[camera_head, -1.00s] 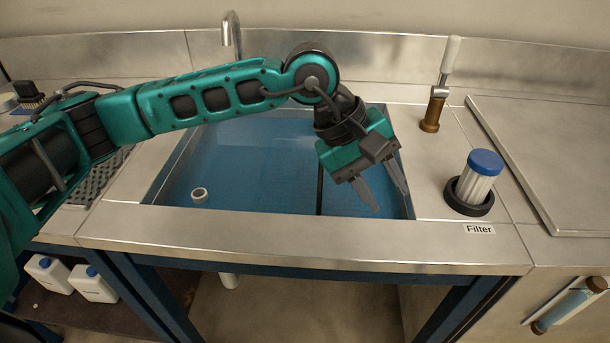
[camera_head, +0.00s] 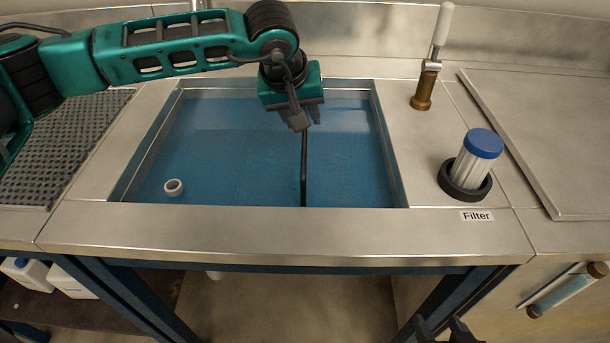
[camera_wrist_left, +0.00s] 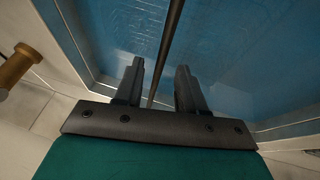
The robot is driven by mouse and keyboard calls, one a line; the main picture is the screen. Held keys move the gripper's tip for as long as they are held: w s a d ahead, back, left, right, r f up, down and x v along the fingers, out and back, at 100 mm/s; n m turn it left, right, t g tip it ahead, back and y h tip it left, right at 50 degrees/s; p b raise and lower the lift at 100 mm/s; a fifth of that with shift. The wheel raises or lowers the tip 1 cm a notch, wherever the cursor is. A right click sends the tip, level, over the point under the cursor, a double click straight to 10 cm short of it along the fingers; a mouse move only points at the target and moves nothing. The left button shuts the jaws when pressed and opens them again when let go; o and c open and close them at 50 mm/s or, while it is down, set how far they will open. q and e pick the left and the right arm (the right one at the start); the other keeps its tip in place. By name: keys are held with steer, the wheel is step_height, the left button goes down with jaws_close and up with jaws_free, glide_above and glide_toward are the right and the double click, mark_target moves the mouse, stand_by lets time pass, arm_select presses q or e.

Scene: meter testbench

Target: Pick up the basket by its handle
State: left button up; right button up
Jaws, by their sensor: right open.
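A thin dark bar (camera_head: 304,172), which looks like the basket's handle, spans the blue sink basin (camera_head: 225,150) from back to front. The basket's body is hard to tell from the blue basin. My left gripper (camera_head: 307,122) is over the far part of the basin, at the bar's far end. In the left wrist view the bar (camera_wrist_left: 170,45) runs between the two spread fingers (camera_wrist_left: 159,85), with a gap on each side. My right gripper (camera_head: 443,328) shows only as dark, open fingertips at the bottom edge.
A white ring (camera_head: 173,187) lies at the basin's left. On the right are a blue-capped filter (camera_head: 474,165) in a black holder and a brown-based lever with a white handle (camera_head: 423,92). The steel front rim (camera_head: 270,232) is clear.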

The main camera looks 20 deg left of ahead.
arm_select(q)
steer(key=x, duration=0.5)
steer(key=shift+r, duration=0.1)
jaws_close()
steer(key=shift+r, duration=0.1)
stand_by(1.1)
